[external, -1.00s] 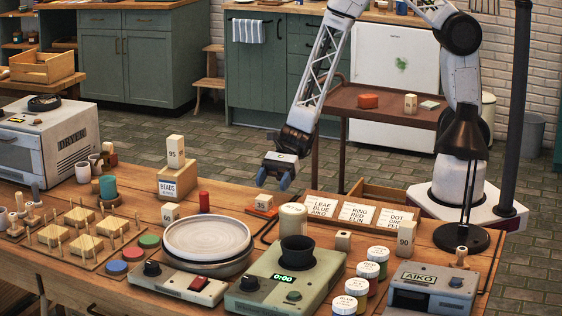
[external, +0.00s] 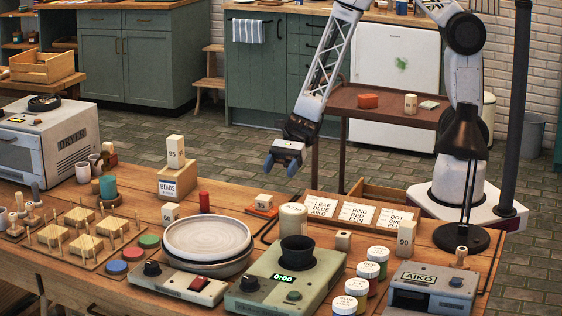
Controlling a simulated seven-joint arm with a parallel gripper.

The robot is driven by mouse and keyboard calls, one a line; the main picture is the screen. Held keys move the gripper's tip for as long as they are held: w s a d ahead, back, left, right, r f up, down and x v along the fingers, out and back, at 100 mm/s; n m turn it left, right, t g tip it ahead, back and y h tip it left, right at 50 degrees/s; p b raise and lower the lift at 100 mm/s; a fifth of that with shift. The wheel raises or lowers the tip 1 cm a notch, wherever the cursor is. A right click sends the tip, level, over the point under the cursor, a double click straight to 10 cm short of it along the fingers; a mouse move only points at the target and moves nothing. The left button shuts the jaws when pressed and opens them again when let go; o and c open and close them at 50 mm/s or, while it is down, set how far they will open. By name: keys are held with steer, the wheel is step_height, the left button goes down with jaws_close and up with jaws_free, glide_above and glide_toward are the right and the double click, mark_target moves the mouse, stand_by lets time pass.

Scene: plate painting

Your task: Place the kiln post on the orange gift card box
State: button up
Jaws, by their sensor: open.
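Several pale blocks that look like kiln posts carry numbers. One marked 95 (external: 175,151) stands on the wooden BEADS block, one marked 90 (external: 405,238) stands at the right, and a small one marked 35 (external: 264,200) is at a low orange piece (external: 262,210) behind the wheel. Another pale block (external: 410,103) stands on the brown cart beside an orange box (external: 367,101). Which orange item is the gift card box I cannot tell for sure. My gripper (external: 281,166) is open and empty, above the table's back edge, clear of all blocks.
A round plate (external: 207,237) sits on the wheel. A cream cylinder (external: 293,219), a green device (external: 290,275), paint jars (external: 366,272) and a black lamp (external: 463,185) crowd the front and right. A label tray (external: 361,213) lies along the back edge.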

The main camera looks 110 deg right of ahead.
steer(key=s+a+r+n+g, duration=0.4)
steer(key=s+a+r+n, duration=0.1)
steer(key=s+r+n, duration=0.25)
steer(key=s+a+r+n+g, duration=0.4)
steer(key=s+a+r+n, duration=0.25)
steer(key=r, duration=0.25)
steer(key=s+d+r+n+h, duration=0.2)
steer(key=s+r+n+h, duration=0.3)
steer(key=s, duration=0.3)
steer(key=s+d+r+n+t+h, duration=0.1)
steer(key=s+r+n+h, duration=0.3)
steer(key=s, duration=0.5)
step_height(320, 180, up, 3)
steer(key=d+n, duration=0.1)
steer(key=n, duration=0.2)
steer(key=shift+s+f+n+h, duration=0.15)
steer(key=shift+s+n+h, duration=0.05)
steer(key=shift+n+h, duration=0.2)
